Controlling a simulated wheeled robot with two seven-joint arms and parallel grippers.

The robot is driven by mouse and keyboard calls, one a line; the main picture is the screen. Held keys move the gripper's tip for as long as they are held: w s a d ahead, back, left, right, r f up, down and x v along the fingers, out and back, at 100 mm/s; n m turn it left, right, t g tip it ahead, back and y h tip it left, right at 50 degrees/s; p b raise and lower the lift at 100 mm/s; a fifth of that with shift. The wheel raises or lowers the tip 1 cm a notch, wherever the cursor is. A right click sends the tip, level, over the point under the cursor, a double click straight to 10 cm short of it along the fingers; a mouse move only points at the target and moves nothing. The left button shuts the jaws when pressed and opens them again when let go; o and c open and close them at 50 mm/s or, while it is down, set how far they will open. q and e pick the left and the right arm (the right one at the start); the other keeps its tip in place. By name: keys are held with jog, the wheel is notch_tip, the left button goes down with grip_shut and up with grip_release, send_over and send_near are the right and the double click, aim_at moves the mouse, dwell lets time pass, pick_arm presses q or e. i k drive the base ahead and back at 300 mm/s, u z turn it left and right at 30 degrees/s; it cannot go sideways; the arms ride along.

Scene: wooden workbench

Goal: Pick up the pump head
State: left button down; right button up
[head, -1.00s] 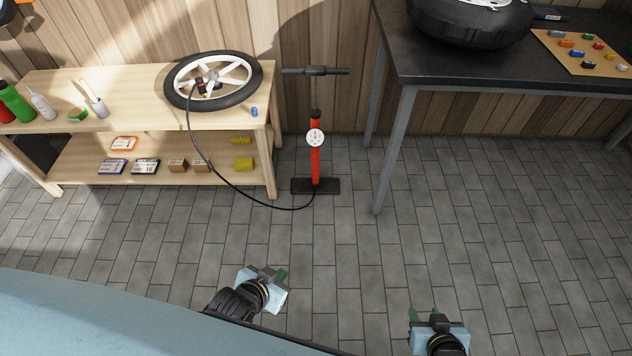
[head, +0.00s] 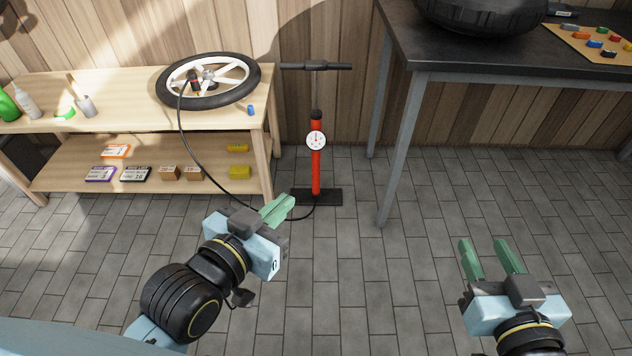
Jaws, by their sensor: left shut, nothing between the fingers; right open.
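The pump head (head: 195,82) is a small black piece with a red band at the end of the black hose. It sits at the hub of the white-spoked wheel (head: 240,90), which lies flat on the wooden bench. The hose (head: 190,150) hangs over the bench front to the red floor pump (head: 316,172), upright on the floor with a gauge and a black handle. My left gripper (head: 280,208) is shut and empty, in front of the bench and overlapping the hose's lower part in the picture. My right gripper (head: 487,258) is open and empty over the floor, well right of the pump.
The wooden bench (head: 120,88) carries bottles, a brush cup and a small blue cap (head: 250,110); its lower shelf holds several small boxes. A dark table (head: 440,58) with a big tyre and a tray of small coloured parts stands at right. The middle floor is clear.

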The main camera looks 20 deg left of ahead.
aim_at(192, 77)
jog(key=u, duration=1.3)
